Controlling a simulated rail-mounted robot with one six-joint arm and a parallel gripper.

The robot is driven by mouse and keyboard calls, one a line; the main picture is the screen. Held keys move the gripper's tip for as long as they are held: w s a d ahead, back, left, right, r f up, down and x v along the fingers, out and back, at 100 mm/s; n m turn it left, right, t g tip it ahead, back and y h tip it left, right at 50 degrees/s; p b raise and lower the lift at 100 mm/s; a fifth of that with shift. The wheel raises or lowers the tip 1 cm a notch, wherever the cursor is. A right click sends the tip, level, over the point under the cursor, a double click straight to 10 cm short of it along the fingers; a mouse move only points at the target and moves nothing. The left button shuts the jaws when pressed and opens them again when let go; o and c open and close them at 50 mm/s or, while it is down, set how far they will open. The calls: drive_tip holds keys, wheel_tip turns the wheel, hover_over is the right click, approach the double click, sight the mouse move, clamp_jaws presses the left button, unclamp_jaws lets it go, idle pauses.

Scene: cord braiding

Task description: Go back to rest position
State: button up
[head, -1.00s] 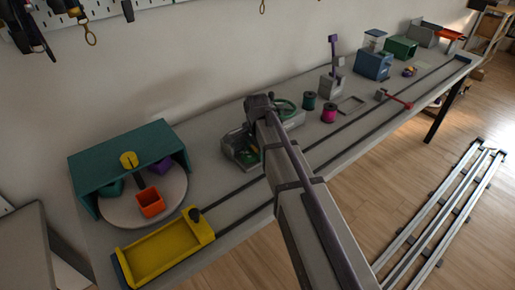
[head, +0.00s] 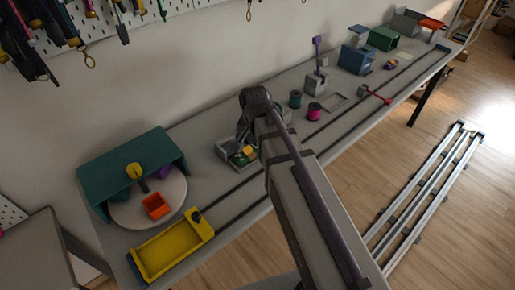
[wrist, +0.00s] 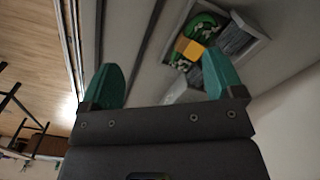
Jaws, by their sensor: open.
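My gripper (wrist: 163,84) shows in the wrist view with its two teal fingers spread wide and nothing between them. In the head view my arm reaches over the bench, and its dark wrist hangs near a grey tray; the fingers are not clear there. The grey tray (head: 225,146) holds green and yellow items. In the wrist view the tray (wrist: 262,38) lies beyond the right finger, apart from it, with a green piece (wrist: 204,24), a yellow-orange block (wrist: 188,48) and grey parts.
A yellow tray (head: 172,252) sits at the bench's near left. Spools (head: 314,111), a blue box (head: 356,60) and a green bin (head: 383,39) line the bench. Rails (head: 428,190) lie on the floor.

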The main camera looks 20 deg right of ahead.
drive_tip(key=s+n, duration=0.6)
drive_tip(key=s, duration=0.2)
drive_tip(key=shift+s+n, duration=0.4)
